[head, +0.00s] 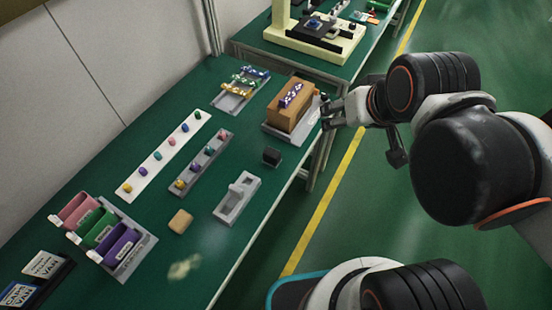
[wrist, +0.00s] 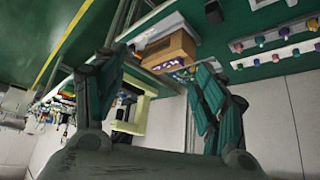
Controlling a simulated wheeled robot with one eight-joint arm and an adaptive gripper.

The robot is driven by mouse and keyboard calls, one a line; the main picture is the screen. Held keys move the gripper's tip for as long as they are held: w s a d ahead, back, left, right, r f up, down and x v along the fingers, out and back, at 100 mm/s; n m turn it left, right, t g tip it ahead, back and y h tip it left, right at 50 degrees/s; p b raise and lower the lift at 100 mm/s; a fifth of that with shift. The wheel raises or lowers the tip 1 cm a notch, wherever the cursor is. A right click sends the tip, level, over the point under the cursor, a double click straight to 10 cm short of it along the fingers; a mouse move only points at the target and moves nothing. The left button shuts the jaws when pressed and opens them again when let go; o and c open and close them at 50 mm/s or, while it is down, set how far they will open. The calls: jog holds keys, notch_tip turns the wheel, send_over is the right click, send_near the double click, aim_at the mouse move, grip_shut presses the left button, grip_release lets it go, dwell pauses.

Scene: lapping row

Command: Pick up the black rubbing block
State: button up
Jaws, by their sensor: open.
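The black rubbing block (head: 272,156) is a small dark cube standing on the green bench top, near the bench's right edge in the head view. In the wrist view a dark shape (wrist: 213,12) at the top edge may be the same block, but I cannot be sure. My gripper (head: 327,112) is open and empty. In the head view it is beside the wooden box, up and to the right of the block and apart from it. The wrist view shows its two fingers (wrist: 158,88) spread with nothing between them.
A wooden box (head: 288,107) on a grey tray stands close to my gripper. A grey fixture (head: 237,198) lies just below the block, and a tan block (head: 180,221) lies further left. A grey rack (head: 203,160) with coloured knobs is left of the block. Open floor lies right of the bench.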

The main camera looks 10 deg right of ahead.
jog(key=shift+w+a+m, duration=0.5)
jog(key=shift+w+a, duration=0.1)
jog(key=shift+w, duration=0.65)
jog(key=m+g+p, duration=0.4)
jog(key=m+g, duration=0.2)
jog(key=g, duration=0.1)
send_over(272, 152)
jog(key=w, duration=0.1)
notch_tip(272, 152, down, 14)
notch_tip(272, 152, down, 9)
jog(key=b, duration=0.3)
jog(key=shift+a+r, duration=0.1)
jog(key=shift+r, duration=0.05)
jog(key=f+b, duration=0.1)
jog(key=f, duration=0.1)
jog(key=s+f+b, duration=0.1)
jog(key=f, duration=0.2)
jog(key=shift+s+b, duration=0.1)
jog(key=shift+b, duration=0.3)
jog(key=shift+f, duration=0.25)
jog(key=shift+r, duration=0.1)
jog(key=c, duration=1.2)
